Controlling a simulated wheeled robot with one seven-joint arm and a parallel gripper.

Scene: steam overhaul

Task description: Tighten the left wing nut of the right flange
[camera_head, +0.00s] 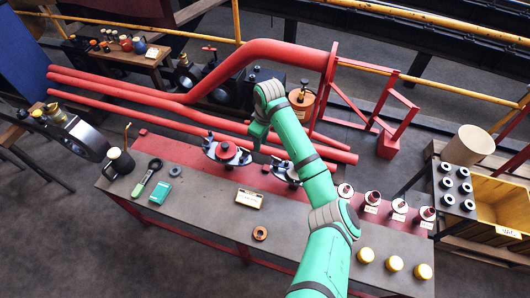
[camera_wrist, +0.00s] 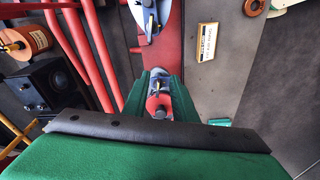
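The right flange (camera_head: 285,173) is a grey metal piece on the workbench, partly covered by my green arm in the head view. It also shows at the top of the wrist view (camera_wrist: 146,22), cut by the frame edge, with a small dark wing nut on its near end. The left flange (camera_head: 227,150) has a red round centre. In the wrist view it lies below and between my green fingers. My gripper (camera_wrist: 158,84) is open, its fingers apart with nothing held. In the head view my gripper (camera_head: 258,134) hangs between the two flanges, towards the red pipes.
Red pipes (camera_head: 130,92) run behind the flanges. A label card (camera_head: 249,198), a brown ring (camera_head: 260,233), a green box (camera_head: 161,192) and a magnifier-like tool (camera_head: 147,176) lie on the bench (camera_head: 205,210). Red-topped and yellow-topped parts stand at the right. The bench's front middle is mostly clear.

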